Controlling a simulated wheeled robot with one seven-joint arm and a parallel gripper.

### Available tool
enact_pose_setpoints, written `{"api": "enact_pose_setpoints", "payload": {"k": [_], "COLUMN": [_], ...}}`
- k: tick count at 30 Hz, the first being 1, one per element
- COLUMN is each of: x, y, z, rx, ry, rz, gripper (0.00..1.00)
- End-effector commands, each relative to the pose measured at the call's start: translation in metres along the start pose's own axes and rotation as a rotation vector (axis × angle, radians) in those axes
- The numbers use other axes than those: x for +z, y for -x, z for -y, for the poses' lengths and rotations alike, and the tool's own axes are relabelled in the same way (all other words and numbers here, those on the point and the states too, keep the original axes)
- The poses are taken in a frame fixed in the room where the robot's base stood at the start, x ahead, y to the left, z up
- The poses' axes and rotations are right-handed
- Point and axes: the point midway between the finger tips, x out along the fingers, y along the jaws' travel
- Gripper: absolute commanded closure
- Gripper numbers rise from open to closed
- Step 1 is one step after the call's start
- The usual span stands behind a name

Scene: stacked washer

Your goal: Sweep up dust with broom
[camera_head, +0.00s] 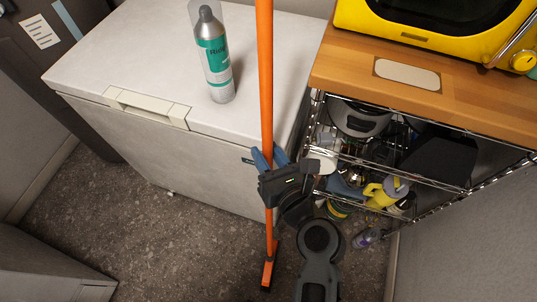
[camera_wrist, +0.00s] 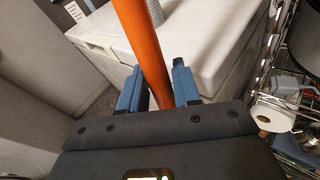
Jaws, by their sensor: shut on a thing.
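An orange broom (camera_head: 266,90) stands nearly upright, and its orange head (camera_head: 268,274) is low at the floor. I cannot tell whether the head touches the floor. My gripper (camera_head: 268,160) is shut on the broom's handle about midway down. In the wrist view the handle (camera_wrist: 143,50) passes between the two blue fingers of my gripper (camera_wrist: 159,88). The speckled dark floor (camera_head: 130,225) lies below. I cannot make out distinct dust on it.
A white chest freezer (camera_head: 110,50) stands behind the broom, with a spray can (camera_head: 213,60) on its lid. At the right, a wire shelf (camera_head: 440,182) with a wooden top (camera_head: 460,85) holds a yellow microwave (camera_head: 440,22) and several items.

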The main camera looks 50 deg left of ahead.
Motion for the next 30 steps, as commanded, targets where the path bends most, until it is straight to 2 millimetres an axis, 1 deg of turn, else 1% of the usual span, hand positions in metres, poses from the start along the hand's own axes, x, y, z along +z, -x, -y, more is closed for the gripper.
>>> {"api": "enact_pose_setpoints", "payload": {"k": [1, 3, 21, 25, 30], "x": [0.007, 0.013, 0.062, 0.068, 0.07], "y": [0.001, 0.002, 0.011, 0.013, 0.013], "z": [-0.001, -0.002, -0.009, -0.01, -0.01], "rx": [0.0, 0.0, -0.001, -0.001, -0.001], "ry": [0.001, 0.001, 0.003, 0.003, 0.002], "rz": [0.004, 0.004, 0.005, 0.004, 0.003], "gripper": [1.0, 1.0, 1.0, 1.0, 1.0]}}
